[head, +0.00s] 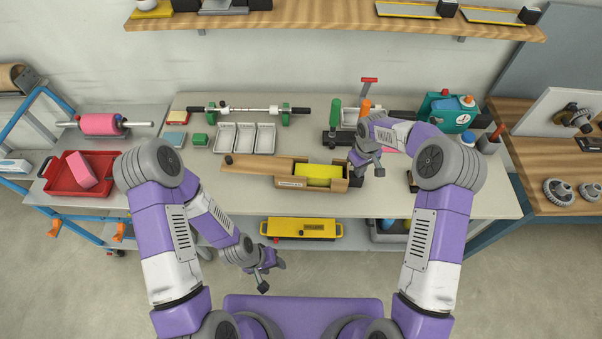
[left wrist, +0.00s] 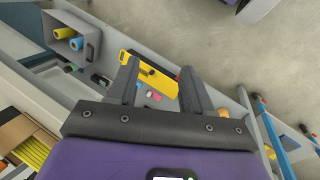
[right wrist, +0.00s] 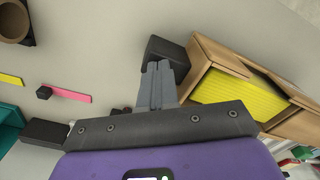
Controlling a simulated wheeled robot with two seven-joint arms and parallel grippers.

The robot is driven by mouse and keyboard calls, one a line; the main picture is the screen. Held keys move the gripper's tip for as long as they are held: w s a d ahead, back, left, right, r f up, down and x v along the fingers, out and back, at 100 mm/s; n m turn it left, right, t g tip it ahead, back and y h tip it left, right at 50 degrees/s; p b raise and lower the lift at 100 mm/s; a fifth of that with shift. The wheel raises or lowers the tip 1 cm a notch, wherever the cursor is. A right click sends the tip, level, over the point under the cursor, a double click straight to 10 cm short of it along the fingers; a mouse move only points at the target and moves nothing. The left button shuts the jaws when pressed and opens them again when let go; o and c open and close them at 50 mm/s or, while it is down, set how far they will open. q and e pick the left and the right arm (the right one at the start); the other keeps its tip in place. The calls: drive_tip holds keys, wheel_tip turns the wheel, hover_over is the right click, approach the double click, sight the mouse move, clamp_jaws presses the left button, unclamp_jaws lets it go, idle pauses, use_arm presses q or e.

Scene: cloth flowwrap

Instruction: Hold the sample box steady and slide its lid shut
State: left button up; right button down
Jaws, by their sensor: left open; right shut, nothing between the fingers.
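The sample box (head: 290,183) is a wooden box on the table, partly open, with yellow contents (head: 320,172) showing at its right part. Its wooden lid (head: 253,163) juts out to the left, with a small knob (head: 229,159) at its left end. My right gripper (head: 368,166) is shut and empty just past the box's right end. In the right wrist view its fingers (right wrist: 157,72) are beside a dark block (right wrist: 170,52) at the box's end; contact is unclear. My left gripper (head: 271,275) is open and empty, low in front of the table.
White trays (head: 245,138) and a roller bar (head: 245,110) stand behind the box. An orange-handled tool (head: 365,107) and a teal container (head: 445,112) are at the back right. A yellow case (head: 300,228) lies on the lower shelf. The table left of the lid is clear.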

use_arm(q)
drive_tip(key=shift+c, duration=0.3)
drive_tip(key=shift+f, duration=0.1)
drive_tip(key=c, duration=0.7)
drive_tip(key=w+a+n, duration=0.4)
drive_tip(key=a, duration=0.1)
drive_tip(key=w+a+r+n, duration=0.1)
drive_tip(key=w+a+n, duration=0.1)
drive_tip(key=shift+w+a+r+n, duration=0.1)
drive_tip(key=shift+w+a+n, duration=0.2)
drive_tip(key=shift+w, duration=0.1)
clamp_jaws()
drive_tip(key=w+a+r+n+t+h, duration=0.1)
drive_tip(key=w+a+r+n+t, duration=0.2)
drive_tip(key=w+a+r+n, duration=0.55)
drive_tip(key=w+a+r+n+t+h, duration=0.25)
drive_tip(key=w+a+r+n, duration=0.25)
drive_tip(key=a+r+n, duration=0.5)
drive_tip(key=m, duration=0.1)
approach(226, 162)
drive_tip(key=shift+y, duration=0.35)
drive_tip(key=shift+x, duration=2.95)
